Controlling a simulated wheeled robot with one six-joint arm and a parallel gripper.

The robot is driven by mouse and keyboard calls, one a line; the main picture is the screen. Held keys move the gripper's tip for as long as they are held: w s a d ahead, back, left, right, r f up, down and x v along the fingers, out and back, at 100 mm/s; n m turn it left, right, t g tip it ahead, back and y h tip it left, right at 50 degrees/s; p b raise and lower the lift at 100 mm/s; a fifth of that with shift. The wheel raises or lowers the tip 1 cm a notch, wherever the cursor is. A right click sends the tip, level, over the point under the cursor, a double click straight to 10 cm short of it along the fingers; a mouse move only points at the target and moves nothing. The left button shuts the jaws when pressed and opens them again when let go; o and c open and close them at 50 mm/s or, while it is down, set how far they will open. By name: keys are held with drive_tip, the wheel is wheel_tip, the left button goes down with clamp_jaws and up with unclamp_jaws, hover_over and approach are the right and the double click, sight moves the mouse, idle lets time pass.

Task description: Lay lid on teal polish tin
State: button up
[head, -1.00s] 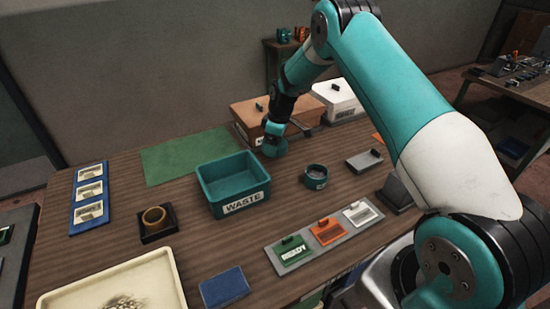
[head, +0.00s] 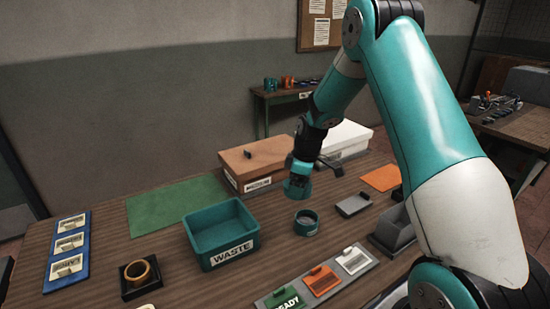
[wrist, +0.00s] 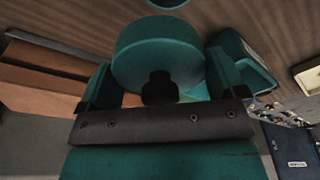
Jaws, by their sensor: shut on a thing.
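The teal polish tin (head: 306,223) stands open on the wooden bench, right of the waste bin. Its edge also shows at the top of the wrist view (wrist: 168,3). My gripper (wrist: 160,88) is shut on the lid (wrist: 158,50), a teal disc with a black knob between the fingers. In the head view the lid (head: 297,189) hangs below the gripper, just behind and above the tin, apart from it. The fingers partly hide the knob.
The teal waste bin (head: 221,232) stands left of the tin. A grey block (head: 353,205) lies to its right. A brown box (head: 255,164) and a white box (head: 346,138) stand behind. Coloured tags on a grey strip (head: 328,276) lie in front.

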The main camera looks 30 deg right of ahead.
sight(310, 191)
drive_tip(key=s, duration=0.1)
drive_tip(key=s+f, duration=0.1)
drive_tip(key=s+d, duration=0.1)
drive_tip(key=s, duration=0.1)
drive_tip(key=shift+f, duration=0.35)
drive_tip(key=shift+f+b, duration=1.15)
drive_tip(key=shift+f, duration=0.7)
drive_tip(key=shift+f, duration=0.15)
drive_tip(key=shift+f+b, duration=0.2)
drive_tip(key=shift+b, duration=0.1)
drive_tip(key=shift+f, duration=0.1)
drive_tip(key=shift+f+b, duration=0.4)
drive_tip(key=shift+f+b, duration=0.5)
drive_tip(key=shift+f, duration=0.2)
